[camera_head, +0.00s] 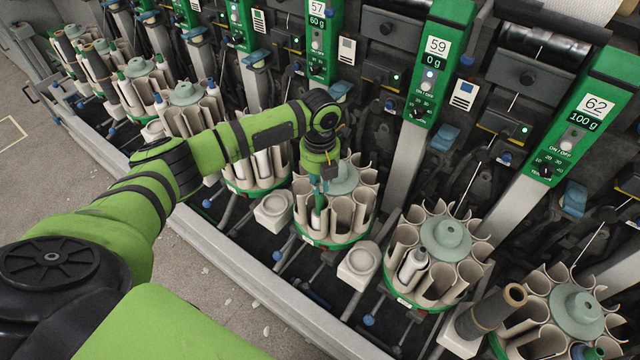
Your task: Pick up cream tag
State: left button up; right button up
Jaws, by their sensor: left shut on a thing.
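My left arm reaches from the lower left across the front of the winder. Its gripper (318,196) points down into the front of a round magazine with cream pockets (342,212). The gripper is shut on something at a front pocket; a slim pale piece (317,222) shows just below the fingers. The fingers and wrist hide most of it, so I cannot tell whether it is the cream tag. Small cream labels with dark marks are on the machine face, one (464,95) beside unit 59 and another (347,50) further left. My right gripper is not in view.
Similar magazines stand in a row, one (440,250) to the right with a pale bobbin (413,265) in it. A brown-tipped tube (490,312) leans at lower right. Pale block holders (359,266) sit between magazines. A metal rail (270,300) runs along the front; grey floor lies beyond.

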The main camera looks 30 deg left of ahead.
aim_at(320, 184)
pick_arm(q)
jog(key=shift+r, duration=0.45)
notch_tip(320, 184, up, 2)
jog(key=shift+w+r+b, duration=0.1)
jog(key=shift+r+b, duration=0.15)
jog(key=shift+b, duration=0.65)
jog(key=s+d+r+p, duration=0.2)
jog(key=s+d+r, duration=0.5)
jog(key=d+r, duration=0.2)
jog(key=shift+d+r, duration=0.15)
jog(key=shift+r, duration=0.6)
jog(key=shift+s, duration=0.1)
